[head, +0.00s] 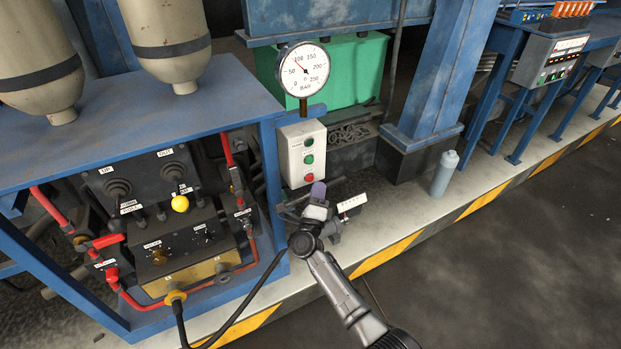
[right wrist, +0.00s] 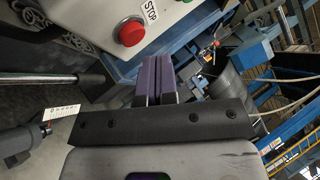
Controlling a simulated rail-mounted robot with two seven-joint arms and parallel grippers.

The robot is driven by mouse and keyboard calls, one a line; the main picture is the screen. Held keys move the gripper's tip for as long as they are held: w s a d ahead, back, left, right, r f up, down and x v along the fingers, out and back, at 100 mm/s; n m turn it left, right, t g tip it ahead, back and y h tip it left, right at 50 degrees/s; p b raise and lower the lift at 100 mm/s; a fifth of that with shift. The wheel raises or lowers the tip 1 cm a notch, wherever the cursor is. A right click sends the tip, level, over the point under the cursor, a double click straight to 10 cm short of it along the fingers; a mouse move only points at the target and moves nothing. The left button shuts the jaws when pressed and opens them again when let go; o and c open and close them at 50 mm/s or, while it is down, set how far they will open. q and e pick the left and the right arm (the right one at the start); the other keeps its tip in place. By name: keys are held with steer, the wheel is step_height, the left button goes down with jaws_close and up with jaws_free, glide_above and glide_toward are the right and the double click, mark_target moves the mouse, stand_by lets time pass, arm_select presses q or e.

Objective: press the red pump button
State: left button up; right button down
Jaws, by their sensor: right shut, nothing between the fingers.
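The red pump button (head: 309,178) is the lowest one on a pale control box (head: 294,155) below the gauge, with a green button (head: 309,159) above it. In the right wrist view the red button (right wrist: 131,32) is large, beside a STOP label (right wrist: 149,11). My right gripper (head: 318,190) is just below the box in the head view. In the right wrist view its purple fingers (right wrist: 158,75) are together and empty. The fingertips look close to the button, to its lower right, but apart from it. My left gripper does not show.
A pressure gauge (head: 304,72) stands above the box. A pale bottle (head: 444,173) stands on the ledge at the right. The floor (head: 520,260) in front is clear.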

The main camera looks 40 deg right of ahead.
steer(key=shift+s+a+p, duration=0.2)
steer(key=shift+s+p, duration=0.6)
steer(key=shift+s, duration=0.35)
steer(key=shift+s+a+p, duration=0.2)
steer(key=shift+s+p, duration=0.55)
steer(key=shift+s, duration=0.4)
